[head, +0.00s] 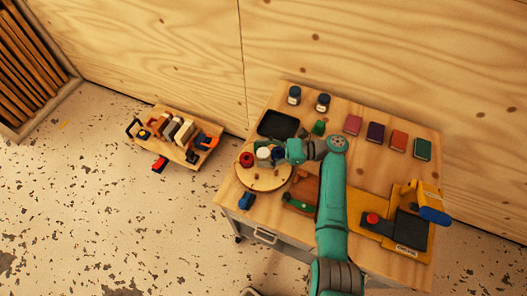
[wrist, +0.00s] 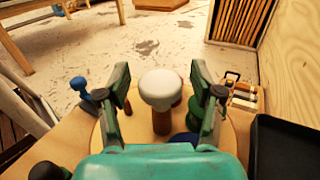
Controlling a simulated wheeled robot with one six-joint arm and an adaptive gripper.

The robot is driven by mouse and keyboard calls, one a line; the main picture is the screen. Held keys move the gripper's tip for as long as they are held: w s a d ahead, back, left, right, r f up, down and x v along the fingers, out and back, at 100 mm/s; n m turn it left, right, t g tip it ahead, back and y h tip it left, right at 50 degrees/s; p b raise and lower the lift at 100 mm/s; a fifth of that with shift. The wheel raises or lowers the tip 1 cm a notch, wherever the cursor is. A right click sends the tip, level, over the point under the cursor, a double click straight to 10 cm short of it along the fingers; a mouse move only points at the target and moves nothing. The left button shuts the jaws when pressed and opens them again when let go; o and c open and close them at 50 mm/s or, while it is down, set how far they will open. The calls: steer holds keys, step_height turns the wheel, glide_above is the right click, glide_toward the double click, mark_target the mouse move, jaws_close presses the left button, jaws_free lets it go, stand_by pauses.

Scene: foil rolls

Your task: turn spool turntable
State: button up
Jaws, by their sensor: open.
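The round wooden turntable (head: 268,184) sits on the left part of the workbench. A red spool (head: 246,159), a white-topped spool (head: 263,153) and a dark blue piece (head: 277,154) stand near its rear edge. My gripper (head: 278,148) is over the rear right of the turntable. In the wrist view my gripper (wrist: 162,82) is open, with its two fingers on either side of the white-topped spool (wrist: 160,88). I cannot tell whether either finger touches it. The turntable (wrist: 236,140) also shows below the fingers. My gripper partly hides the dark blue piece (wrist: 186,138).
A black tray (head: 277,124) lies behind the turntable, with two dark jars (head: 294,95) beyond. Several coloured blocks (head: 375,131) line the rear right. A yellow device (head: 380,212) and a green-handled tool (head: 298,205) occupy the front. A low wooden stand (head: 190,159) is left of the bench.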

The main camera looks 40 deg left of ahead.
steer(key=v, duration=1.2)
steer(key=shift+s, duration=0.1)
